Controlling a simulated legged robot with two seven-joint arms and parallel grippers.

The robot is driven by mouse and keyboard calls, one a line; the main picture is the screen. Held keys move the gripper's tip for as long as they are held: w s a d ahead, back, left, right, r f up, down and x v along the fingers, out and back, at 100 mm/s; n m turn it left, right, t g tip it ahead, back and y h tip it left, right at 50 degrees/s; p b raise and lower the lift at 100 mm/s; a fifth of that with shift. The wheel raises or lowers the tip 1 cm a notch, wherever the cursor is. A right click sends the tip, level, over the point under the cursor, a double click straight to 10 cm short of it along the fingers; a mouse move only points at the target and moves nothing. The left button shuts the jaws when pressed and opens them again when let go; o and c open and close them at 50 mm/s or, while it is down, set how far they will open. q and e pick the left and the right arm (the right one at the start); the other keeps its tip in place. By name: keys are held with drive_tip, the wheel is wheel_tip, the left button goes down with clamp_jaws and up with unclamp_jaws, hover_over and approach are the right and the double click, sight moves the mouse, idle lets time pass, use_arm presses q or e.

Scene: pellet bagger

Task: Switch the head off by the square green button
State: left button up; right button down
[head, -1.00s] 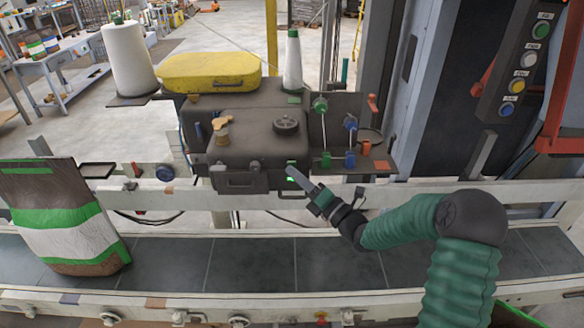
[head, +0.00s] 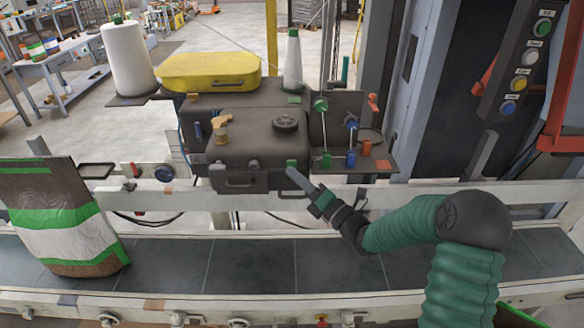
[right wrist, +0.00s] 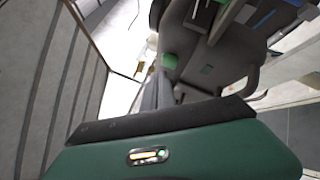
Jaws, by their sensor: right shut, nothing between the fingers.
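The dark sewing head (head: 255,140) stands behind the conveyor rail. Its square green button (head: 291,163) is on the front face, near the lower right corner. My right gripper (head: 290,172) is shut and empty, its tips at the head's front, just below the button in the picture. I cannot tell whether they touch it. In the right wrist view, the narrow shut fingers (right wrist: 158,92) point at the dark head, and a green square (right wrist: 170,61) shows just beyond their tips. My left gripper is not in view.
A brown, white and green bag (head: 66,225) stands on the conveyor belt (head: 250,262) at left. Thread guides with green and blue knobs (head: 351,122) rise right of the head. A button panel (head: 525,60) is at upper right. A handle (head: 245,187) sits below the head's front.

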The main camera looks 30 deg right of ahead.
drive_tip(key=shift+s+a, duration=0.1)
drive_tip(key=shift+s, duration=0.1)
drive_tip(key=s+a+b, duration=0.1)
drive_tip(key=s+a, duration=0.1)
drive_tip(key=s, duration=0.3)
drive_tip(key=shift+s+a, duration=0.2)
drive_tip(key=shift+a, duration=0.15)
